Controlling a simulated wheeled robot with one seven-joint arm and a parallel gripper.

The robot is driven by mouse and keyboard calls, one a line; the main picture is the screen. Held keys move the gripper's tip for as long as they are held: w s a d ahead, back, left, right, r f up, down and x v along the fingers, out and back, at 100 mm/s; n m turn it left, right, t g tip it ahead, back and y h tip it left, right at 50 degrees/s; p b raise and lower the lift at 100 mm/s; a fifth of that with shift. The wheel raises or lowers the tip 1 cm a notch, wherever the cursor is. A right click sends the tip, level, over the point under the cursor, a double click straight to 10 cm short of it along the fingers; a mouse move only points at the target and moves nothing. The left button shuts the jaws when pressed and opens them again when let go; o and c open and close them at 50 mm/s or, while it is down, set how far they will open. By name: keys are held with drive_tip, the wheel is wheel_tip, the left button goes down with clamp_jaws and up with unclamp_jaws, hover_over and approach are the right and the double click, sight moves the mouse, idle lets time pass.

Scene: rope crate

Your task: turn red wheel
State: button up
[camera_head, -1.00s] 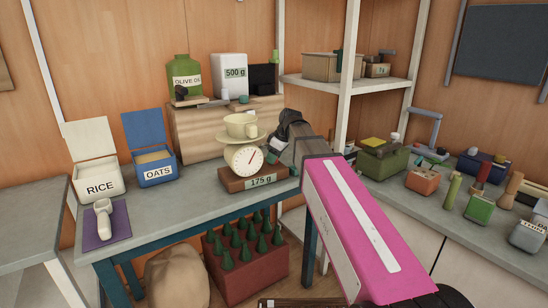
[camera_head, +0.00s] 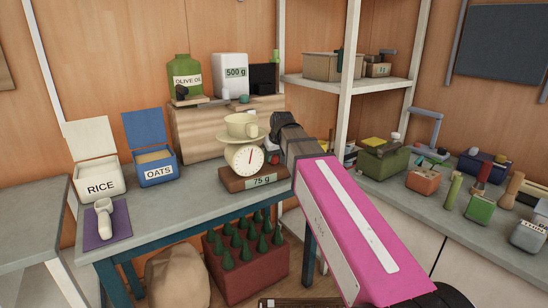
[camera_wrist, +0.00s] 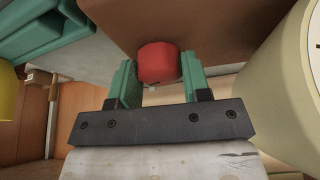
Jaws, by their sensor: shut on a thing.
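The red wheel (camera_wrist: 158,58) is a short red knob on the side of a brown block in the wrist view. My gripper (camera_wrist: 159,76) has its two green fingers on either side of the wheel and is shut on it. In the head view a bit of the red wheel (camera_head: 275,159) shows beside the scale, under my dark gripper (camera_head: 279,146). The scale (camera_head: 234,183) has a brown base, a round white dial (camera_head: 245,157) and a label (camera_head: 264,180) reading 75 g. A cream cup (camera_head: 241,125) stands on a saucer on top of it.
The rice box (camera_head: 98,183), the oats box (camera_head: 155,168) and a white scoop on a purple mat (camera_head: 104,224) are left of the scale. A wooden box (camera_head: 196,136) stands behind it. A white shelf post (camera_head: 347,100) rises just behind my arm. Several objects crowd the right counter.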

idle(0.3)
drive_tip(key=o, duration=0.9)
